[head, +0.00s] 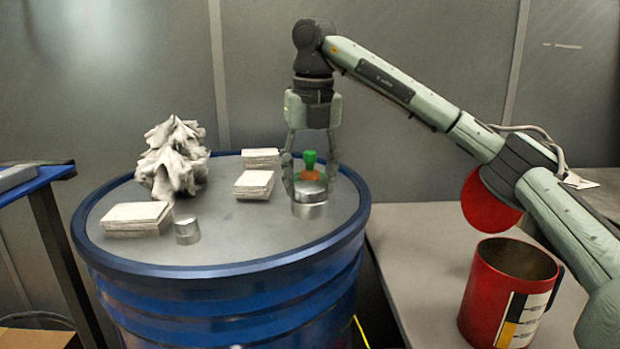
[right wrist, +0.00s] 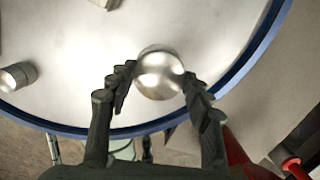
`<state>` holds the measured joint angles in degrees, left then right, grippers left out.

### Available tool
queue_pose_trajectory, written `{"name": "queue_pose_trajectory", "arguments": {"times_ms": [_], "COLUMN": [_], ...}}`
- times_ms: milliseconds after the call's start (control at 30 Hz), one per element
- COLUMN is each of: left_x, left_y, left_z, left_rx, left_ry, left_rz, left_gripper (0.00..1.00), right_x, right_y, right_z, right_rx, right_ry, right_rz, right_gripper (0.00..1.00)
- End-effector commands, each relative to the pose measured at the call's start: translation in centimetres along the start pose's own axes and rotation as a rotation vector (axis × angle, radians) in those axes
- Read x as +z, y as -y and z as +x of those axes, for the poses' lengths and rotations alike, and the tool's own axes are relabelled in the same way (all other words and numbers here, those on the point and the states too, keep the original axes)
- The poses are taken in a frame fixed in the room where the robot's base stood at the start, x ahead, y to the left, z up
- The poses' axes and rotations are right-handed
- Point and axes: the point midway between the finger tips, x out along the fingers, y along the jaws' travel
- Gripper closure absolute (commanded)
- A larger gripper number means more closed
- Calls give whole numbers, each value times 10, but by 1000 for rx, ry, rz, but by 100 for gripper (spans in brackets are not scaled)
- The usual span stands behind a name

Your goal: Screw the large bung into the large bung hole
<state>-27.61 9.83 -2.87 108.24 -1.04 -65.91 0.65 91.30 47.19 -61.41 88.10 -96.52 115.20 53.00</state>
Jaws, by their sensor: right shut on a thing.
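A large silver bung (head: 309,192) stands near the right edge of the drum top (head: 240,228). Below it is a silver ring-like part (head: 309,211); I cannot tell whether they are threaded together. My right gripper (head: 310,180) points straight down from above, shut on the bung with a finger on each side. In the right wrist view, the round shiny bung face (right wrist: 160,73) sits between the fingertips (right wrist: 158,82). The bung hole itself is hidden. A smaller silver cylinder (head: 187,231) stands at the front left of the top. My left gripper is not in view.
Stacks of white pads (head: 136,218) and a crumpled white cloth (head: 174,160) lie on the drum top. A green and orange item (head: 310,158) shows between my fingers. A red can (head: 506,290) stands on the bench at right. The front middle of the top is clear.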

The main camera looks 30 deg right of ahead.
Motion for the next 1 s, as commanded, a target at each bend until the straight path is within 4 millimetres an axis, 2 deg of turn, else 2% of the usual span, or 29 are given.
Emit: {"name": "queue_pose_trajectory", "arguments": {"times_ms": [267,600,933,967,1000], "left_x": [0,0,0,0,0], "left_y": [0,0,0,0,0], "left_z": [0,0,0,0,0], "left_rx": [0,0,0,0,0], "left_ry": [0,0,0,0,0], "left_rz": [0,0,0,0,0], "left_gripper": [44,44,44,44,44], "right_x": [1,1,1,1,1], "right_y": [0,-1,-1,-1,-1], "right_z": [0,0,0,0,0], "right_rx": [0,-46,-48,-48,-47], "right_ry": [3,6,5,5,5], "right_rz": [13,383,400,400,400], "right_gripper": [77,77,77,49,44]}}
